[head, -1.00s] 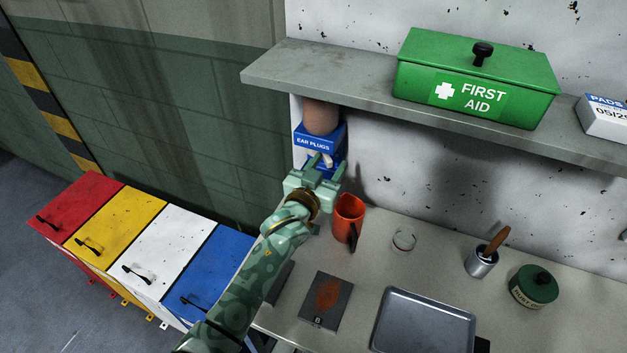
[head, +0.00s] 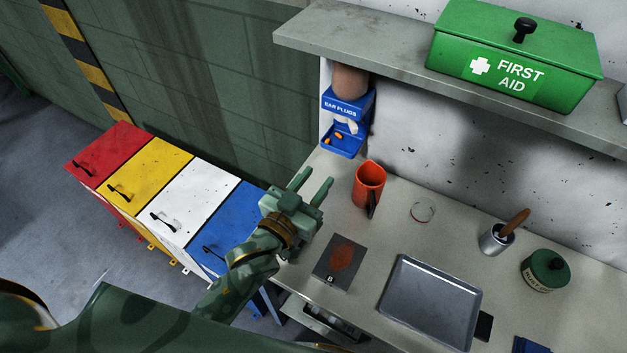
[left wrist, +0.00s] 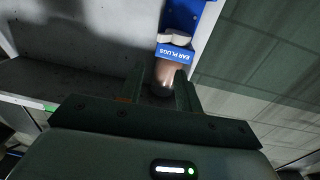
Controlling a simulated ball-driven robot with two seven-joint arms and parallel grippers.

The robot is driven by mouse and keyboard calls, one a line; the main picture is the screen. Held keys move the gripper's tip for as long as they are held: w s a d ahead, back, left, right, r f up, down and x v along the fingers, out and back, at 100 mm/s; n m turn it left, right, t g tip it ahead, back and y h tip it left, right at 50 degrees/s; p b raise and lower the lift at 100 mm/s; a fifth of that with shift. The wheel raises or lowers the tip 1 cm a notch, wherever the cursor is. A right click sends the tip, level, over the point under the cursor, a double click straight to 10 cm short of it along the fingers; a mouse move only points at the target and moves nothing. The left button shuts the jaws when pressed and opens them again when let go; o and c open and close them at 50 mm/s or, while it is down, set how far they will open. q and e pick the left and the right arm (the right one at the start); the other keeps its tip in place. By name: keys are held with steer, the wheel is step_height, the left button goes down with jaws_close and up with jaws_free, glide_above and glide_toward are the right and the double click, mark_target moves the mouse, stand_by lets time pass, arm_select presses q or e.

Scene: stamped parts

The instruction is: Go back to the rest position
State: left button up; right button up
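My left gripper (head: 314,182) hangs near the left end of the bench, in front of and below the blue ear plug dispenser (head: 347,108). Its two fingers are apart with nothing between them, and it touches nothing that I can see. In the left wrist view the open fingers (left wrist: 160,88) point toward the dispenser (left wrist: 180,30), which appears upside down there. A few orange plugs (head: 334,138) lie in the dispenser's lower tray. My right gripper is not in view.
Red, yellow, white and blue bins (head: 184,206) stand left of the bench. A green first aid box (head: 513,55) sits on the shelf (head: 385,65).

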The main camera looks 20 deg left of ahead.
arm_select(q)
steer(key=shift+a, duration=0.1)
stand_by(0.3)
